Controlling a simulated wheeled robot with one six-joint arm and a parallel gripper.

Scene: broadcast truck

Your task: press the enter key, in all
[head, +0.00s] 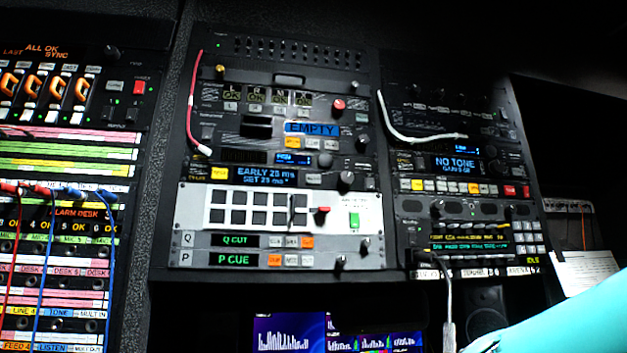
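No key that I can read as "enter" shows in the head view; the small key labels are too fine to tell. A small keypad of pale keys (527,236) sits at the right end of the lower right rack unit, and a yellow-green key (532,250) is at its lower right. Whether the enter key is among them I cannot tell. My teal arm link crosses the lower right corner. My gripper is not in view.
A grey cable (448,300) hangs below the right rack. Patch cords cross the left rack. A paper sheet (587,271) is at the far right.

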